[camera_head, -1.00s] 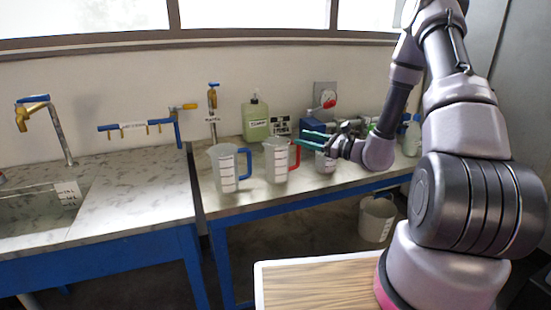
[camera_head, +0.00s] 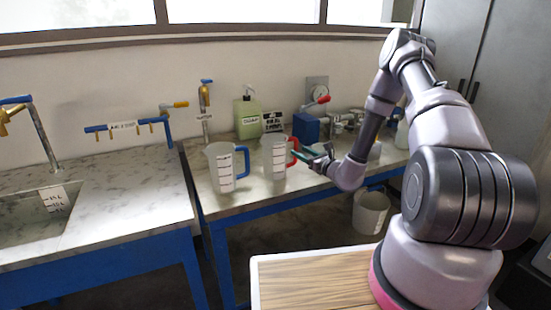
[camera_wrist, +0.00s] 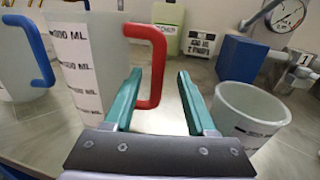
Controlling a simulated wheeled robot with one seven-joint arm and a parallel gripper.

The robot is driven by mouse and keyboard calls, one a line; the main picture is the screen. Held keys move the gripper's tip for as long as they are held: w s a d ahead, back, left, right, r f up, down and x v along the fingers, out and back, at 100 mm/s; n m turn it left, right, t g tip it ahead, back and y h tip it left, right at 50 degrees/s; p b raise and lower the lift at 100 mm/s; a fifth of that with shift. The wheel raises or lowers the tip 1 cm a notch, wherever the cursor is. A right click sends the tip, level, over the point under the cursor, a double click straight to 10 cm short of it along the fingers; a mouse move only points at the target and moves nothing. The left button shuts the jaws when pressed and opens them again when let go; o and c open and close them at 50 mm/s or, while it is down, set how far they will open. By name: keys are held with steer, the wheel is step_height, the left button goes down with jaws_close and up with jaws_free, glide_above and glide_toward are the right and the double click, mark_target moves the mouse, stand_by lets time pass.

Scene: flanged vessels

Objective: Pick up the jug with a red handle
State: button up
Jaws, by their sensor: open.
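The jug with a red handle (camera_head: 272,158) stands upright on the counter, its red handle (camera_head: 293,150) pointing right. In the wrist view the jug body (camera_wrist: 88,65) is at the left and its red handle (camera_wrist: 155,65) reaches toward the fingers. My gripper (camera_head: 308,153) is open, with green fingers just right of the jug. Whether the finger touches the handle I cannot tell.
A jug with a blue handle (camera_head: 221,168) stands left of the red one. A small white beaker (camera_wrist: 250,108) is close right of my gripper. A green soap bottle (camera_head: 247,119) and a blue box (camera_head: 306,128) stand behind. A bucket (camera_head: 371,212) is below the counter.

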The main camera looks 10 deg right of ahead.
mark_target(297, 150)
steer(key=x, duration=0.3)
steer(key=shift+w+a, duration=0.25)
jaws_close()
